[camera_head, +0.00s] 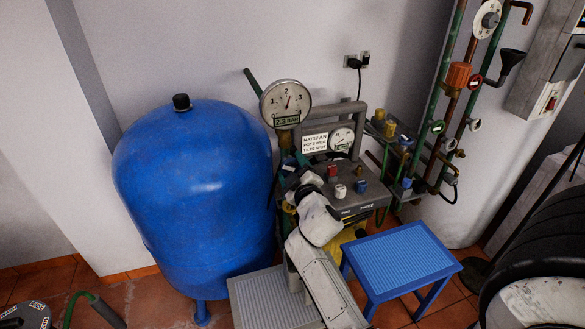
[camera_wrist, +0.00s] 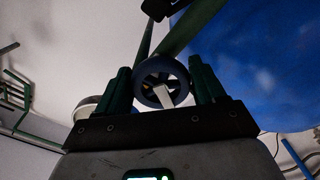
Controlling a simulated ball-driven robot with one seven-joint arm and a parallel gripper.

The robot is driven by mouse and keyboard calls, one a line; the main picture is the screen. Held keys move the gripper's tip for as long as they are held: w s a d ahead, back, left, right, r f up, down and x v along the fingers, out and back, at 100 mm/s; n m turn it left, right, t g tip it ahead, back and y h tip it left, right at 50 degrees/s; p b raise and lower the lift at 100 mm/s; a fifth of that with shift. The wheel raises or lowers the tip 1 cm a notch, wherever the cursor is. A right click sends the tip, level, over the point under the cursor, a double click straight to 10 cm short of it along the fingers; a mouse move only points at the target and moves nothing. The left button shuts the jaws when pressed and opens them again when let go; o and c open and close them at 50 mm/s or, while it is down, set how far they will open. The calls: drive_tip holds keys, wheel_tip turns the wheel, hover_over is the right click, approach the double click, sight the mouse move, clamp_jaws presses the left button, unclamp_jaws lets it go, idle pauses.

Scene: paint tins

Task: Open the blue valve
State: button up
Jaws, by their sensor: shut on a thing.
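My gripper shows in the wrist view (camera_wrist: 163,88) with a dark green finger on each side of a dark blue ring-shaped valve wheel (camera_wrist: 181,76). It is shut on this wheel, which sits between the fingers in front of a green pipe (camera_wrist: 190,28). A pale piece shows in the ring's opening. In the head view my gripper (camera_head: 291,180) is at the pipework between the big blue tank and the grey machine. My wrist and hand hide the wheel there. How far the valve is turned cannot be told.
The blue tank (camera_head: 190,190) stands close on the left. The grey machine (camera_head: 372,198) with small knobs and the gauges (camera_head: 286,103) stand close by. A blue step stool (camera_head: 402,258) stands in front. Pipes with valves (camera_head: 459,76) run up the wall at right.

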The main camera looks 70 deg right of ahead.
drive_tip(key=n, duration=0.5)
drive_tip(key=shift+n+p, duration=0.4)
idle(0.3)
drive_tip(key=o, duration=1)
drive_tip(key=shift+b+v, duration=1.45)
drive_tip(key=shift+v, duration=3.95)
